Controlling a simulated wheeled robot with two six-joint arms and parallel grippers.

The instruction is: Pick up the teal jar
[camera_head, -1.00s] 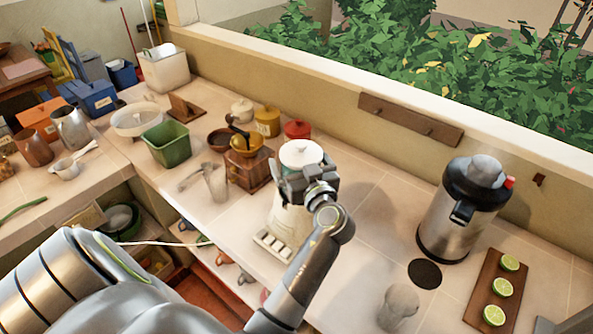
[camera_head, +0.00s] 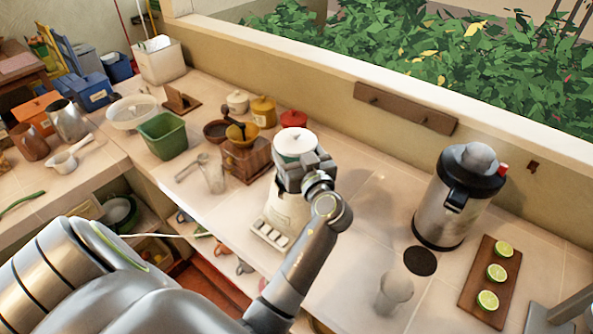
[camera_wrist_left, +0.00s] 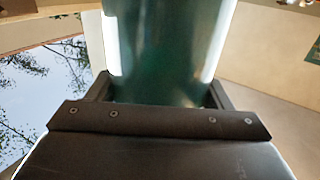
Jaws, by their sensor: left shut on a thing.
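The teal jar has a white lid with a teal rim (camera_head: 296,143) in the head view, and my gripper covers most of its body. In the left wrist view its dark teal, glossy body (camera_wrist_left: 165,50) stands between the fingers. My left gripper (camera_head: 300,170) is shut on the jar, around its upper part just below the lid. The jar looks upright. I cannot tell whether its bottom touches the counter. My right gripper is not in view.
A white appliance with buttons (camera_head: 272,232) stands just in front of the jar. A wooden grinder (camera_head: 245,160) is close left, and a red-lidded pot (camera_head: 293,119) behind. A steel dispenser (camera_head: 445,205) and a lime board (camera_head: 482,298) stand right. Counter between jar and dispenser is clear.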

